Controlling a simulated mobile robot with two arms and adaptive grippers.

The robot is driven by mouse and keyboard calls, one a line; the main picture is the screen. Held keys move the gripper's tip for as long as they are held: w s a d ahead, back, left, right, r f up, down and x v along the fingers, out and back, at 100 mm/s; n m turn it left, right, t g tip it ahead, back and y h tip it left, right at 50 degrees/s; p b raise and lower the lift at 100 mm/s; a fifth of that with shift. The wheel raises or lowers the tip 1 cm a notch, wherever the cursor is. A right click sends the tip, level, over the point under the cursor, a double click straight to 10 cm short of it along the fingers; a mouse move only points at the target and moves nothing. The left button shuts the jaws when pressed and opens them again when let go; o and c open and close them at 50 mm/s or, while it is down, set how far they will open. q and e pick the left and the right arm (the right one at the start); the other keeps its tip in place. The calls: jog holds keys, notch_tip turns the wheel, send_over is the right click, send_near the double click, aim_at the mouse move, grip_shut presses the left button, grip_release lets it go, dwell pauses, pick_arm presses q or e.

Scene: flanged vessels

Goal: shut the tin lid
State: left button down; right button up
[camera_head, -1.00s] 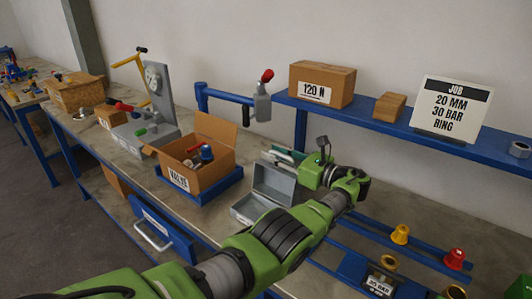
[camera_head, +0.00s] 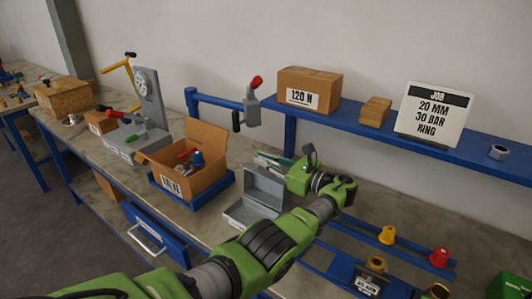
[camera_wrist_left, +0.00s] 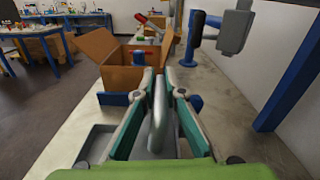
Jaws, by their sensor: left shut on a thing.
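The tin (camera_head: 245,212) is a small grey metal box on the bench. Its lid (camera_head: 264,188) stands up, open, along the tin's back edge. My left gripper (camera_head: 268,162) is at the top of the lid, with its green fingers partly hidden behind it. In the left wrist view the lid (camera_wrist_left: 158,122) shows nearly edge-on between the fingers of my left gripper (camera_wrist_left: 158,80), which is shut on it. The tin's tray (camera_wrist_left: 95,147) shows below and to the left there. My right gripper is not in view.
A cardboard valve box (camera_head: 188,180) stands left of the tin on a blue tray (camera_head: 206,197). A blue post with a hanging grey tool (camera_head: 251,112) and a blue shelf (camera_head: 400,133) stand behind. Yellow (camera_head: 387,235) and red (camera_head: 440,257) caps sit at the right.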

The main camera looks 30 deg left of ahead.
pick_arm(q)
jog(key=s+n+p, duration=0.6)
jog(key=s+p, duration=0.1)
jog(key=p, duration=0.2)
jog(key=shift+s+a, duration=0.3)
jog(key=shift+a, duration=0.05)
jog(key=shift+r, duration=0.1)
jog(key=c, duration=2.1)
grip_release()
jog(key=shift+a, duration=0.1)
jog(key=d, duration=0.8)
jog(key=s+d, duration=0.1)
jog(key=d, duration=0.3)
